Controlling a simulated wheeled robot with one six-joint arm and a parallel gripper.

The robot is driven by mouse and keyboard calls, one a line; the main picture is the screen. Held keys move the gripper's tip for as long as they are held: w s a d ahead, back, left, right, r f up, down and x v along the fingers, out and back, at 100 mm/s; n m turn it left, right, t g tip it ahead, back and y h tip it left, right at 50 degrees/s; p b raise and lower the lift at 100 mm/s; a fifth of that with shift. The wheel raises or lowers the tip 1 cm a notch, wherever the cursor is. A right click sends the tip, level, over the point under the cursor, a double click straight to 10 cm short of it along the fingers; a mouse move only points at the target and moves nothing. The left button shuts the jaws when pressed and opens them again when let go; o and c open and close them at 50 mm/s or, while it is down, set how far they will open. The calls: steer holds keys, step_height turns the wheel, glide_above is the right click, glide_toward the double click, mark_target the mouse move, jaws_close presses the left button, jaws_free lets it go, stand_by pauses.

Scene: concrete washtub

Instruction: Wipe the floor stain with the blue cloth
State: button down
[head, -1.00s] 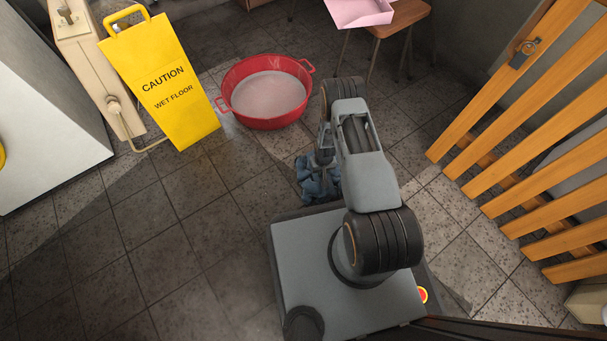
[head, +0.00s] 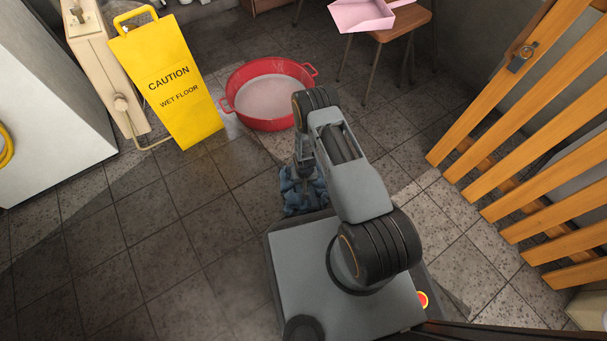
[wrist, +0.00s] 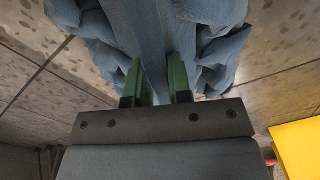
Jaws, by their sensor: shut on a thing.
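The blue cloth (head: 303,192) hangs bunched below my gripper (head: 303,172), just in front of my base in the head view. In the wrist view the crumpled cloth (wrist: 150,35) fills the top middle, and the green fingers of my gripper (wrist: 160,85) are shut on a fold of it. The cloth is at or close to the tiled floor; I cannot tell whether it touches. I cannot make out a distinct floor stain; dark speckles cover many tiles, and the floor under the cloth is hidden.
A red tub (head: 266,95) with greyish liquid stands ahead. A yellow wet-floor sign (head: 172,85) stands to its left. A wooden stool (head: 402,27) with a pink tray (head: 362,14) is at the back. Wooden slats (head: 510,100) line the right. Floor at left is clear.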

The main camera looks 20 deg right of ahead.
step_height(320, 180, up, 3)
steer(key=shift+d+f+p, duration=0.1)
steer(key=shift+d+p, duration=0.05)
steer(key=shift+p, duration=0.55)
steer(key=shift+r+p, duration=1.9)
steer(key=shift+r, duration=0.8)
